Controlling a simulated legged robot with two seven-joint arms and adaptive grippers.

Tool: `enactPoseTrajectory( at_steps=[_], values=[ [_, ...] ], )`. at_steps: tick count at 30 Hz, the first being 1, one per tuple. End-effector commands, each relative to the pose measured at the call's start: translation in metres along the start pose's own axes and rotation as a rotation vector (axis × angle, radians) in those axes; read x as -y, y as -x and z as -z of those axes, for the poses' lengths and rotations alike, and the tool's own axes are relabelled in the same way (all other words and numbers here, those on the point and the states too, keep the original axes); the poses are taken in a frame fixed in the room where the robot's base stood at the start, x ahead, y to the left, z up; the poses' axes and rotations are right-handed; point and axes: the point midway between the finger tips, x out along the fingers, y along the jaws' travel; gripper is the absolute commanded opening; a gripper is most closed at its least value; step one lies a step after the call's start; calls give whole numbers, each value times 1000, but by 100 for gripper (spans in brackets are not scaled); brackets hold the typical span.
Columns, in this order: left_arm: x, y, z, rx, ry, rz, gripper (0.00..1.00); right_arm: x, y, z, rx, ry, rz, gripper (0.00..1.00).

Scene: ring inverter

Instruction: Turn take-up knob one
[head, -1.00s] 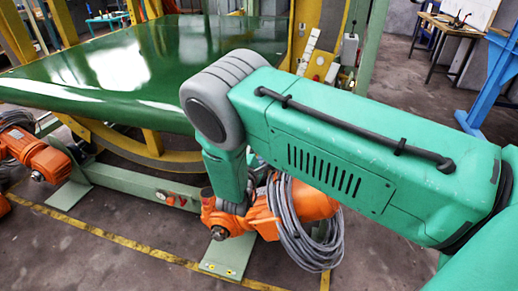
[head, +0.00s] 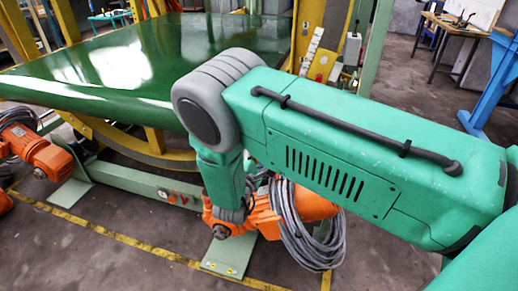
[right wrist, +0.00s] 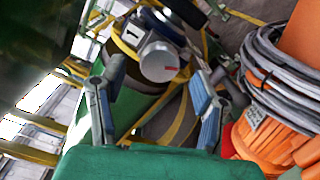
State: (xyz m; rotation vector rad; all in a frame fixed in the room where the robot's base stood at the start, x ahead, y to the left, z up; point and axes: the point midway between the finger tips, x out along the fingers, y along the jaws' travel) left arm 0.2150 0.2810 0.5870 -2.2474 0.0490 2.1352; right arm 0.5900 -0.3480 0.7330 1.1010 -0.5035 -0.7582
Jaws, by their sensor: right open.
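A silver round knob with a red mark (right wrist: 158,62) shows in the right wrist view, on a dark housing beside a white label reading 1 (right wrist: 132,34). My right gripper (right wrist: 150,82) is open, its two blue-padded fingers spread left and right below the knob in the picture. No contact between fingers and knob shows. In the head view my right arm reaches in from the right and bends down at the elbow; its gripper cannot be made out there. My left gripper is not in view.
An orange motor (head: 310,203) with a coiled grey cable (head: 300,235) is close beside my right forearm; the motor also shows at the right wrist view's right (right wrist: 265,140). A large green table (head: 130,65) stands behind. A green beam (head: 130,180) runs below it.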

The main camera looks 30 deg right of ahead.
Motion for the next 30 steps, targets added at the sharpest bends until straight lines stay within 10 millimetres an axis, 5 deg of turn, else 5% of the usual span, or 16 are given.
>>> enactPoseTrajectory(
  at_steps=[12,30],
  values=[
    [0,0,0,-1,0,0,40,0,81,3,-3,0,1,57],
    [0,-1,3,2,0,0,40,0,94,3,-2,0,-1,57]
  ],
)
